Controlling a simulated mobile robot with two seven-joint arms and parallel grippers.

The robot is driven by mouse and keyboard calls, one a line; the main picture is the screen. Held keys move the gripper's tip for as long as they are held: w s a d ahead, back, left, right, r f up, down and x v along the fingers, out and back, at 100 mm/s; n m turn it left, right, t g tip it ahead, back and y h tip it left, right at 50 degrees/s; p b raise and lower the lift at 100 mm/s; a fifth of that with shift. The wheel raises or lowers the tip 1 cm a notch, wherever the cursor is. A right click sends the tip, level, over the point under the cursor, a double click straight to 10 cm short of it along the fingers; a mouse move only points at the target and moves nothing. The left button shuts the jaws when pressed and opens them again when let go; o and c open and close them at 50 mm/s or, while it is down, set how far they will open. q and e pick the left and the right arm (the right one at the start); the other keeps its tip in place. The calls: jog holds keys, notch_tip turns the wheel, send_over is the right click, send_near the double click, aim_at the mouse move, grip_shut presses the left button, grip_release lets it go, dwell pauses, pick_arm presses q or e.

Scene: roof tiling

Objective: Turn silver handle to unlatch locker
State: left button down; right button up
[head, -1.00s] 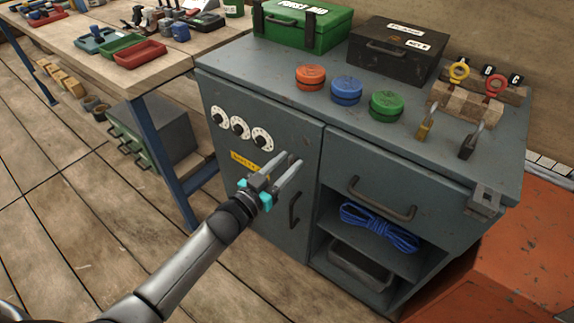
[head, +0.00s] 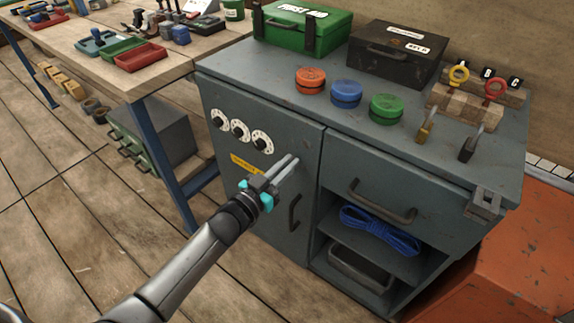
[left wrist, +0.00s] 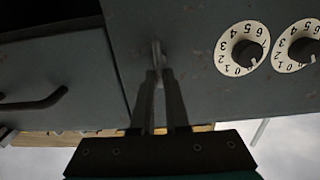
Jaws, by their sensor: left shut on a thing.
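The grey locker door (head: 275,228) is closed on the left half of the grey cabinet. My left gripper (head: 295,158) reaches the upper right part of this door, its fingers close together. In the left wrist view, a small silver handle (left wrist: 156,52) stands out from the door between the fingertips (left wrist: 160,74), and the gripper is shut on it. In the head view the fingers hide most or all of the handle. My right gripper is not in view.
Several white dials (head: 239,129) and a yellow label (head: 243,164) sit on the door, with a black pull (head: 294,212) lower down. Right are a drawer with a dark handle (head: 383,203) and a shelf with blue rope (head: 378,229). A workbench (head: 95,50) stands left.

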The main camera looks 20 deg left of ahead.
pick_arm(q)
jog(key=shift+s+f, duration=0.1)
jog(key=shift+f, duration=0.3)
jog(key=m, duration=0.6)
jog(key=f+m, duration=0.1)
jog(key=m, duration=0.5)
jog(key=d+m+b, duration=0.1)
jog(key=m, duration=0.5)
jog(key=shift+s+f, duration=0.2)
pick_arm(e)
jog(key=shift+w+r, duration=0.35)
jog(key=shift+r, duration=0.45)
